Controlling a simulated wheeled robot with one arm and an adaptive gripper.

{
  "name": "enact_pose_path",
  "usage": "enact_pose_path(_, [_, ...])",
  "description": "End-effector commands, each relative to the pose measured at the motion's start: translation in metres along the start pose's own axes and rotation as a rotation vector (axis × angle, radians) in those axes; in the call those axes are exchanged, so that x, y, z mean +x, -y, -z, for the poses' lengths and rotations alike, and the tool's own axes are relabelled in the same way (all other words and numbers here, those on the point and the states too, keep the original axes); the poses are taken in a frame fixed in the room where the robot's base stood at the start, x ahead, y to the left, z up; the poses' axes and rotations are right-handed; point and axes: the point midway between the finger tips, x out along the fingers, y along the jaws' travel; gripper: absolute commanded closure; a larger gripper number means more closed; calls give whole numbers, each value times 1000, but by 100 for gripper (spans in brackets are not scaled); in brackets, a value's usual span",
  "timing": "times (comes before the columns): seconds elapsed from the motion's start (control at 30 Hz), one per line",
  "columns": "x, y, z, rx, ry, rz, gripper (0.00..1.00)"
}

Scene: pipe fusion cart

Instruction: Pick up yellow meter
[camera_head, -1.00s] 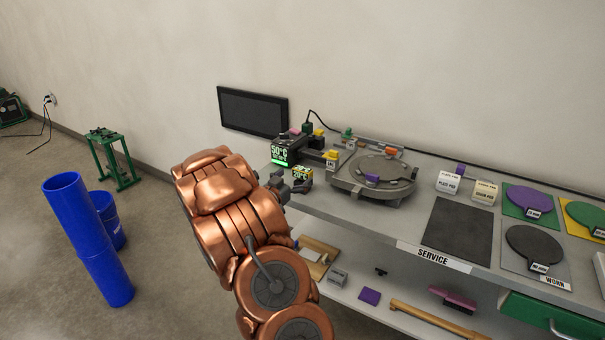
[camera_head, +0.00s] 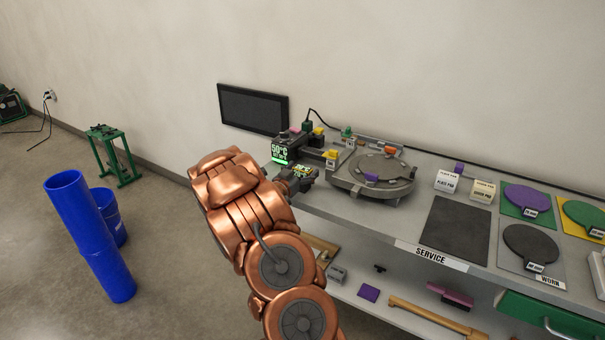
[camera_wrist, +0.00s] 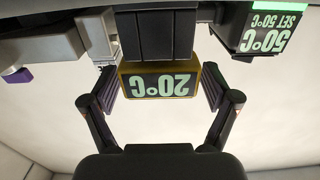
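The yellow meter (camera_head: 303,171) is a small box with a lit display, at the front left edge of the bench. In the wrist view the yellow meter (camera_wrist: 122,86) appears upside down, reading 20°C. My gripper (camera_head: 298,178) is at the meter from the left and partly hides it in the head view. In the wrist view my gripper (camera_wrist: 160,86) has one finger on each side of the meter, close to its sides. The fingers look open with narrow gaps; firm contact is not visible.
The heater control box (camera_head: 281,152) with a 50°C display stands just behind the meter. A round grey heating plate (camera_head: 375,173) is to its right. A dark mat (camera_head: 457,228) lies farther right. A lower shelf holds a purple block (camera_head: 369,293) and a wooden handle (camera_head: 430,318).

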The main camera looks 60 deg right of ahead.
Motion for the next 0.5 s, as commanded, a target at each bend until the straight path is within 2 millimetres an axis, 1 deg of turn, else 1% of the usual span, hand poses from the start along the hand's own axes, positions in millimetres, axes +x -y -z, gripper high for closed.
enact_pose_path(0.03, [0, 0, 0, 0, 0, 0, 23])
enact_pose_path(0.4, [0, 0, 0, 0, 0, 0, 61])
enact_pose_path(0.47, [0, 0, 0, 0, 0, 0, 68])
enact_pose_path(0.5, [0, 0, 0, 0, 0, 0, 68])
